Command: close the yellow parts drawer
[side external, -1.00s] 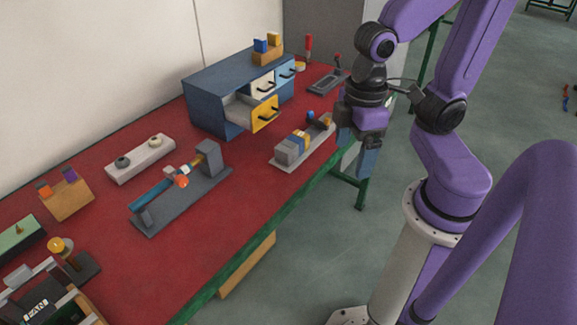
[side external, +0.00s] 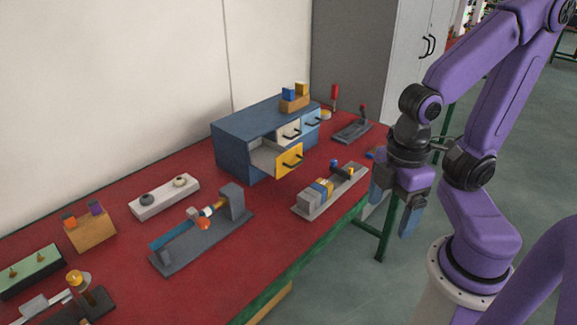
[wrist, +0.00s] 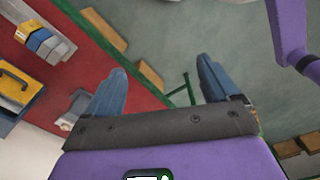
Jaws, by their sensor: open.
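The blue drawer cabinet (side external: 235,150) stands on the red bench near the wall. Its yellow parts drawer (side external: 290,160), low on the front, is pulled out, with its grey inside showing. The drawer has a black handle, and its yellow front also shows at the left edge of the wrist view (wrist: 22,92). My gripper (side external: 392,217) is open and empty, pointing down off the bench's right edge, well apart from the drawer. In the wrist view, the blue fingers of my gripper (wrist: 160,66) are spread with nothing between them.
White (side external: 288,133) and light blue (side external: 312,119) drawers above look shut. A grey block fixture (side external: 325,195) stands between the drawer and my gripper. A slide fixture (side external: 200,235) is left of it. A grey locker (side external: 355,60) stands behind the bench.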

